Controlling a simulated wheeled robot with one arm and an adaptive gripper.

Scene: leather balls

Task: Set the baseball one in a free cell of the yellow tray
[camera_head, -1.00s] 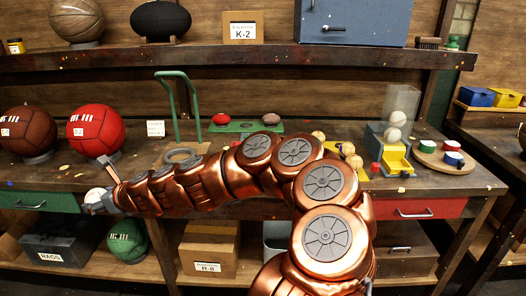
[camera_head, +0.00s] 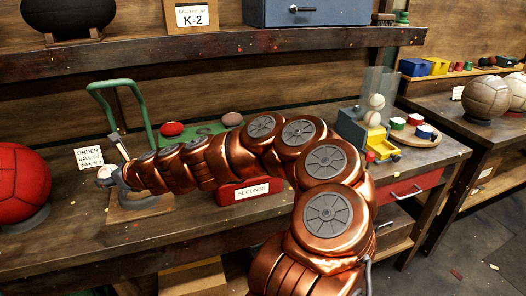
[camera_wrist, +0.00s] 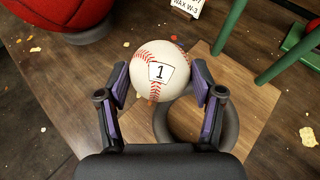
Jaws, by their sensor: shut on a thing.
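A white baseball with red stitching and a "1" label (camera_wrist: 160,70) is between the fingers of my gripper (camera_wrist: 159,82) in the wrist view. My gripper is shut on it, above the bench and beside a grey ring on a wooden base. In the head view the ball (camera_head: 105,172) shows small at the end of my arm, at the left, with my gripper (camera_head: 112,176). I cannot make out the yellow tray in the current views; my arm covers part of the bench.
A green-handled stand (camera_head: 122,88) rises close behind my gripper. A large red ball (camera_head: 22,188) sits left. A red "SECONDS" box (camera_head: 243,190) is behind my arm. A clear dispenser with a yellow chute (camera_head: 376,140) and a round board with cups (camera_head: 415,137) stand right.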

